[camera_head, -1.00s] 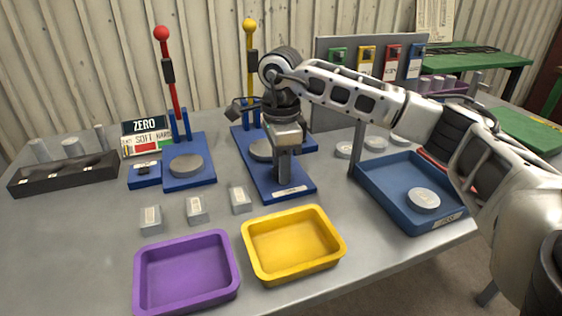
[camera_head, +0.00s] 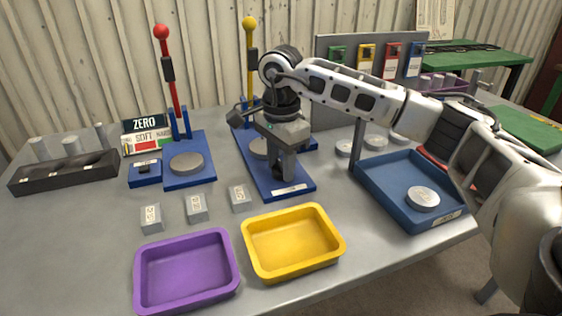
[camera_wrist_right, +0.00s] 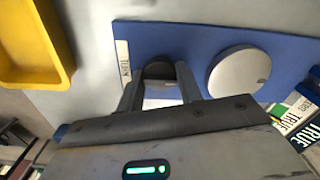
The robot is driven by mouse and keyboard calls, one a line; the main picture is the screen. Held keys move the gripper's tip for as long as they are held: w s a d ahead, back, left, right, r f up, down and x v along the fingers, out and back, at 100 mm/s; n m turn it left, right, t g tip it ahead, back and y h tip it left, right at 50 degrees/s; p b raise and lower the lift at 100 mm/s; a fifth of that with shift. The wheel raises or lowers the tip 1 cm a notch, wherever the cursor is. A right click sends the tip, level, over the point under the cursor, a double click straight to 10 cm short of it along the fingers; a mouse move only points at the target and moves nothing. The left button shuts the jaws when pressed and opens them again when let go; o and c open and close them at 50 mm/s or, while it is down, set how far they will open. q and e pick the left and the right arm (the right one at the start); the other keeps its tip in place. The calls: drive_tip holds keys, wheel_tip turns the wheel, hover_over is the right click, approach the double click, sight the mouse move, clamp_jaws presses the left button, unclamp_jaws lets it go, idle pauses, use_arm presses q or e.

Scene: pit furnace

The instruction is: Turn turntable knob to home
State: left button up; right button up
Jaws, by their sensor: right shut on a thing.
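The dark turntable knob (camera_head: 279,173) stands near the front end of the blue base (camera_head: 262,180) with the yellow-topped lever. My right gripper (camera_head: 283,166) points down over it and is shut on the knob. In the right wrist view the dark round top of the knob (camera_wrist_right: 160,70) shows between the two fingers, partly hidden by the gripper body. The grey round turntable (camera_head: 260,149) is on the same base behind the knob, partly covered by my gripper in the head view. It shows more fully in the right wrist view (camera_wrist_right: 238,72). My left gripper is not in view.
A yellow tray (camera_head: 338,246) and a purple tray (camera_head: 143,283) lie in front, with small grey blocks (camera_head: 196,208) behind them. A blue tray (camera_head: 437,222) stands at right under my arm. A red lever (camera_head: 172,85) stands on another blue base at left.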

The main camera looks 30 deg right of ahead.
sight(281, 163)
drive_tip(key=shift+r, duration=0.1)
drive_tip(key=o, duration=1)
use_arm(q)
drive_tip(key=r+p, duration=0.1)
drive_tip(key=p, duration=0.1)
drive_tip(key=shift+p, duration=0.3)
use_arm(e)
wheel_tip(281, 163, up, 16)
drive_tip(key=shift+f, duration=0.1)
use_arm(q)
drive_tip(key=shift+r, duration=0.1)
